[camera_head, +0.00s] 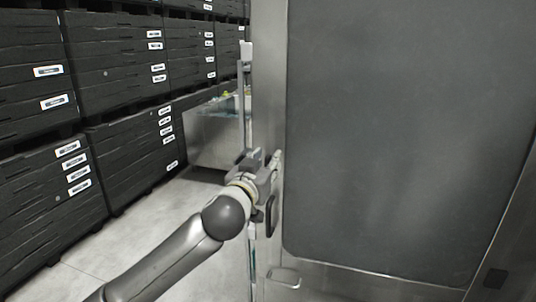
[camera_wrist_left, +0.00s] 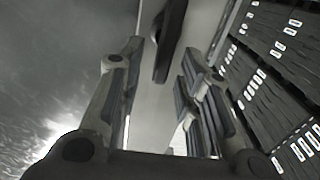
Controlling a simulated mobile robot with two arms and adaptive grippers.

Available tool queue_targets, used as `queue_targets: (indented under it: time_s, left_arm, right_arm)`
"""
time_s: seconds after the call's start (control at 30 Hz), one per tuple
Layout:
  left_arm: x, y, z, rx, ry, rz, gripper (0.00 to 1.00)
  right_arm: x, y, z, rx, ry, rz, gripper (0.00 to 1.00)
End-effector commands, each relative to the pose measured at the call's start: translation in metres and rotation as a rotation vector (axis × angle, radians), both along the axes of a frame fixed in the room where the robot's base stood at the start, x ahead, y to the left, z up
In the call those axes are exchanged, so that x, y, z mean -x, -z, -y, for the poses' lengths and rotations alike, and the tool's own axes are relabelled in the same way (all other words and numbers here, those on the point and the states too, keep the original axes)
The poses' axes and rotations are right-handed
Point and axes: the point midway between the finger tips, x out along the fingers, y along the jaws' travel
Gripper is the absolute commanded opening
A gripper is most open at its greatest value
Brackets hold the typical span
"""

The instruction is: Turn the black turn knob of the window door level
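The black turn knob (camera_head: 271,215) is a long dark handle on the metal frame of the window door (camera_head: 390,130). It stands roughly upright, just below my left gripper (camera_head: 268,164) in the head view. In the left wrist view the knob (camera_wrist_left: 171,42) runs down from the top edge, and its near end shows in the gap between the spread fingers of my left gripper (camera_wrist_left: 160,65). The fingers are apart and no contact with the knob shows. Part of the frame is hidden behind the gripper. My right gripper is not in view.
Stacked black crates (camera_head: 120,90) with white labels stand on the left. A metal cabinet or table (camera_head: 212,135) is behind the door's edge. The grey floor (camera_head: 125,235) between crates and door is clear. A small metal handle (camera_head: 285,277) is low on the door.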

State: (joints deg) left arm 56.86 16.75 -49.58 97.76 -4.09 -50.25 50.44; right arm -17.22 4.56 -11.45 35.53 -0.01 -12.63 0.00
Motion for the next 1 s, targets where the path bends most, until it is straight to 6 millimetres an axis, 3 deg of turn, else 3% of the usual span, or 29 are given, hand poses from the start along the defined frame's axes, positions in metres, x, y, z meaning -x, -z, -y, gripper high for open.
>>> queue_targets:
  time_s: [0.2,0.57,0.8,1.0]
  left_arm:
    - [-0.014,-0.001,0.004,-0.001,0.0,0.001,0.32]
    - [-0.017,0.0,0.005,0.0,0.0,0.001,0.32]
    - [-0.017,0.0,0.005,0.0,0.0,0.0,0.01]
    - [-0.016,0.0,0.005,-0.004,0.0,0.001,0.0]
  right_arm:
    - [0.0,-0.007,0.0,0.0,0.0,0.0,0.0]
    - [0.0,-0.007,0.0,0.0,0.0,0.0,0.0]
    - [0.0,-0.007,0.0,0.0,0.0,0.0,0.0]
    - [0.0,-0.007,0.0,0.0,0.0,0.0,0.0]
